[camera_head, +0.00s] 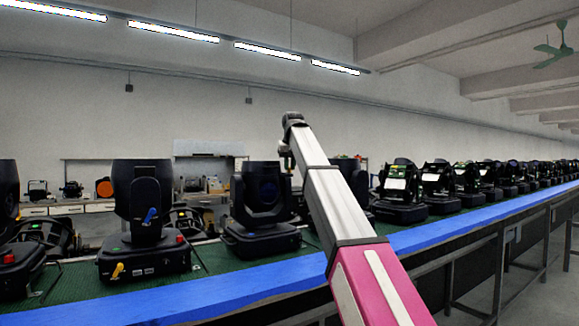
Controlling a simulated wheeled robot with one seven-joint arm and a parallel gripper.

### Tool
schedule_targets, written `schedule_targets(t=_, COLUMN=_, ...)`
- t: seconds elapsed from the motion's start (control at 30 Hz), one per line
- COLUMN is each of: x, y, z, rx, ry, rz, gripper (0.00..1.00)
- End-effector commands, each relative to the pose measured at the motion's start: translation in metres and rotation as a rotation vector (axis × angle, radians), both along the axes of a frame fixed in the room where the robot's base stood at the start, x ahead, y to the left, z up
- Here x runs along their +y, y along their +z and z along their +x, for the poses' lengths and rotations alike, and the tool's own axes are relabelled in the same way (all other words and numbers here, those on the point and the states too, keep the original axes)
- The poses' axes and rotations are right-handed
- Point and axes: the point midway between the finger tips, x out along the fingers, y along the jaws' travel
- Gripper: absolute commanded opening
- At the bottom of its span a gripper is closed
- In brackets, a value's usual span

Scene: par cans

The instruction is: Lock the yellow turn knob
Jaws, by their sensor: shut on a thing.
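A yellow turn knob (118,270) shows on the front of the base of a black moving-head light (142,202) at the left. The knob looks slanted; whether it is locked cannot be told. A blue knob (150,215) sits higher on the same light, and a red part (180,239) is at the base's right. My arm rises from the lower right to a dark joint near the picture's middle, well right of this yellow knob.
More black lights stand in a row along the green conveyor, including one just left of my arm (262,208) and several at the right. A blue rail (200,298) edges the conveyor's near side. Cabinets (70,209) stand behind. The air above the lights is clear.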

Motion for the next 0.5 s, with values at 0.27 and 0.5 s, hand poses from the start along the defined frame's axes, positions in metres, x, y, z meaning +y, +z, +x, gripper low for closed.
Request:
schedule_targets(t=0.27, x=-0.0018, y=0.0004, z=0.0008, rx=0.000, ry=0.262, rz=0.001, gripper=0.00)
schedule_targets(t=0.5, x=-0.0019, y=0.0006, z=0.0016, rx=0.000, ry=0.491, rz=0.001, gripper=0.00)
